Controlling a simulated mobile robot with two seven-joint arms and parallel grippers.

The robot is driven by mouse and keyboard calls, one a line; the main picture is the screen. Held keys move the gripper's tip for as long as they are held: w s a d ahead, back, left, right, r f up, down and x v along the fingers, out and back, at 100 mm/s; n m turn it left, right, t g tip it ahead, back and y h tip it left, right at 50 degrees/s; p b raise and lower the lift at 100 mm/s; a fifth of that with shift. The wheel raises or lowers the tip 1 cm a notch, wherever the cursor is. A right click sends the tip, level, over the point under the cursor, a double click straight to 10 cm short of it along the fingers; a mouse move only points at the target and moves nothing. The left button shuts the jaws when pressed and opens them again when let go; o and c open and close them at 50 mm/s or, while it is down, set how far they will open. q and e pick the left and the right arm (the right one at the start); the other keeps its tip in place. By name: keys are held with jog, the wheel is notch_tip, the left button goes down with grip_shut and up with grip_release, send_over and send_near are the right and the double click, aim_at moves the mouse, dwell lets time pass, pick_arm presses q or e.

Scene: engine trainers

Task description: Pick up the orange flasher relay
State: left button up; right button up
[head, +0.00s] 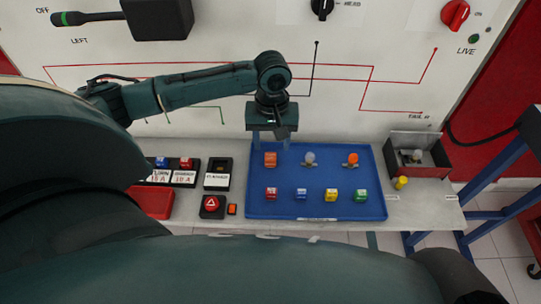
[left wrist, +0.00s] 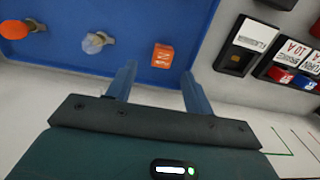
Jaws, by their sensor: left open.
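The orange flasher relay (head: 270,159) is a small orange block at the upper left of the blue tray (head: 318,212). It also shows in the left wrist view (left wrist: 162,55), with faint markings on its face. My left gripper (head: 271,141) hangs down over the tray's back left edge, just behind the relay. In the left wrist view its two fingers (left wrist: 158,76) are apart with nothing between them, and the relay lies just beyond the fingertips. My right gripper is not in view.
Two bulbs, one clear (head: 310,159) and one orange (head: 351,160), stand right of the relay. Several coloured fuses (head: 331,195) line the tray's front. A dark socket module (head: 218,174) and a red hazard switch (head: 211,205) sit to the left. The panel wall (head: 210,50) rises behind.

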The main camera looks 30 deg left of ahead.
pick_arm(q)
notch_tip(320, 180, down, 5)
jog(key=shift+s+a+r, duration=0.1)
jog(key=shift+s, duration=0.05)
jog(key=shift+c, duration=0.5)
jog(key=c, duration=1)
jog(key=shift+o, duration=0.2)
